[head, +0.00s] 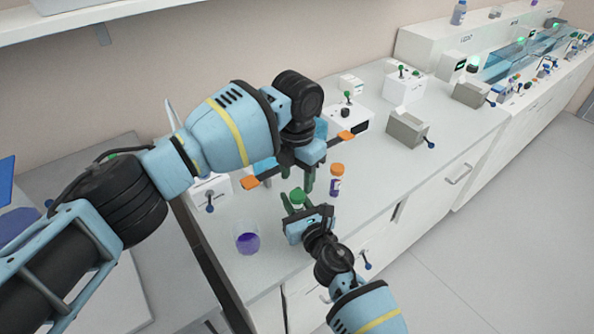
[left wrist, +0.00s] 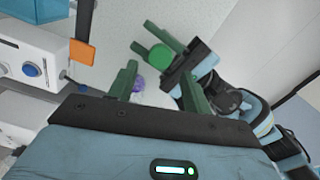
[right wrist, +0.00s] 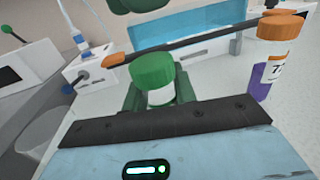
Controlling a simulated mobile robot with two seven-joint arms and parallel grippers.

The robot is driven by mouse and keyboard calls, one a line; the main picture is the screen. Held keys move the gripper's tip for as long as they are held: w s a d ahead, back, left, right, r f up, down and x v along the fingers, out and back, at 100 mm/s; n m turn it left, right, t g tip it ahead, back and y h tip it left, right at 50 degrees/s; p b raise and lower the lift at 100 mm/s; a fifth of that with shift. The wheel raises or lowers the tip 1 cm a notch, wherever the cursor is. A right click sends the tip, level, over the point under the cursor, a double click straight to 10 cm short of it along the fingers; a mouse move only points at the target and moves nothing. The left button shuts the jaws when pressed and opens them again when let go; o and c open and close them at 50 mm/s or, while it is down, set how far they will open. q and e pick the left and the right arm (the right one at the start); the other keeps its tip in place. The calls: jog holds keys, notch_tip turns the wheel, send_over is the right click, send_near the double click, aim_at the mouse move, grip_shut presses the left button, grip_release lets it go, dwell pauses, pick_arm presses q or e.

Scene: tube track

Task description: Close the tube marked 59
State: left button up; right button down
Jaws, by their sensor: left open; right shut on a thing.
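My right gripper (head: 296,207) is shut on a white tube (right wrist: 160,96) with a green cap (right wrist: 153,70). The green cap also shows in the head view (head: 297,196) and the left wrist view (left wrist: 160,56). The cap is at the tube's top; I cannot tell whether it is fully seated. No number on this tube is readable. My left gripper (head: 297,178) is open and empty, close above and behind the cap in the head view. Its dark green fingers also show at the top of the right wrist view (right wrist: 135,5).
An orange-capped tube (head: 336,182) with a purple lower part stands to the right; its label is partly readable. A cup with purple contents (head: 247,241) stands at front left. A dark rail with orange ends (right wrist: 190,42) crosses behind the grippers. White devices (head: 404,88) line the back counter.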

pick_arm(q)
jog(key=n, duration=0.6)
jog(key=shift+d+r+n, duration=0.1)
jog(key=shift+r+n, duration=0.15)
jog(key=shift+n, duration=0.05)
jog(key=n, duration=0.4)
jog(key=shift+r+n, duration=0.15)
jog(key=shift+n, duration=0.15)
jog(key=n, duration=0.3)
jog(key=shift+r, duration=0.1)
jog(key=n, duration=0.4)
jog(key=shift+d+r+n, duration=0.1)
jog(key=shift+r+n, duration=0.05)
jog(key=shift+n, duration=0.25)
jog(key=n, duration=0.3)
jog(key=shift+r, duration=0.15)
jog(key=n, duration=0.7)
jog(key=shift+r+n, duration=0.2)
jog(key=shift+n, duration=0.2)
jog(key=n, duration=0.4)
jog(key=shift+r+n, duration=0.15)
jog(key=shift+n, duration=0.15)
jog(key=n, duration=0.6)
jog(key=shift+r, duration=0.2)
jog(key=n, duration=0.5)
jog(key=shift+r, duration=0.1)
jog(key=n, duration=0.6)
jog(key=shift+r, duration=0.15)
